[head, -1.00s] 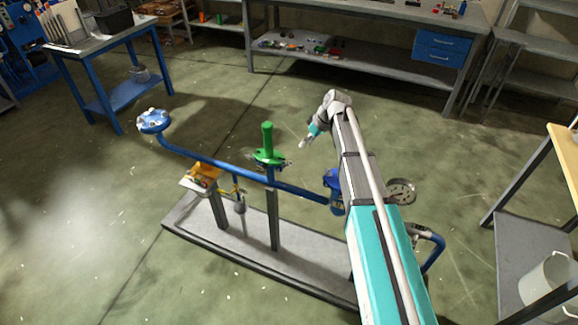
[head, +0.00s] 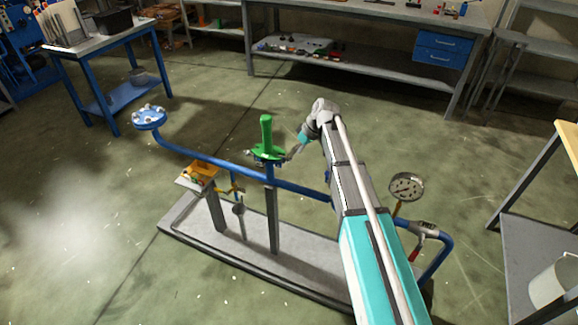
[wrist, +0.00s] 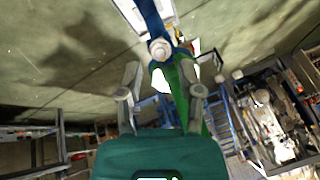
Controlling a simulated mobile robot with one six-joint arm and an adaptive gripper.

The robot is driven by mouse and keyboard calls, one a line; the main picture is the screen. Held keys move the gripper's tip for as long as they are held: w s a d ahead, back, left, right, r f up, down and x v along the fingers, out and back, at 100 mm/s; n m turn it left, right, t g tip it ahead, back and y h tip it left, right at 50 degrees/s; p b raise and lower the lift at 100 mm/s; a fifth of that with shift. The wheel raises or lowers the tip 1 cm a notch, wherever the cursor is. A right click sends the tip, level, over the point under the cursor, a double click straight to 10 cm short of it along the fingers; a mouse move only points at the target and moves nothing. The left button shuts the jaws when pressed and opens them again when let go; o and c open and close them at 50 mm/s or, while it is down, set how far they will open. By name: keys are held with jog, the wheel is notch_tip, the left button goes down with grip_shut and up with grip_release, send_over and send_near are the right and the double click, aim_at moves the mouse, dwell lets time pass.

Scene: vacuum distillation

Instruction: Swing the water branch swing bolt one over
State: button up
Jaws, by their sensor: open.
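A green valve-like fitting (head: 267,140) with a round flange and upright post stands on the blue pipe (head: 220,165). Small bolts sit around its flange, too small to tell apart in the head view. In the wrist view a grey round-headed bolt (wrist: 159,48) shows just beyond the fingertips, beside the blue pipe (wrist: 151,15) and the green part (wrist: 182,80). It looks like a swing bolt, but which one I cannot tell. My gripper (wrist: 161,70) is open and empty, its fingers on either side of the line to this bolt. In the head view my gripper (head: 292,153) is at the flange's right side.
The pipe stands on a grey base (head: 250,248). A blue bolted disc (head: 149,118) is at its left end, a yellow part (head: 200,175) below the pipe, and a pressure gauge (head: 407,187) right of my arm. A blue table (head: 120,97) stands back left. Open floor surrounds the base.

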aim_at(289, 160)
jog(key=shift+b+x, duration=2.3)
jog(key=shift+x, duration=0.65)
grip_shut()
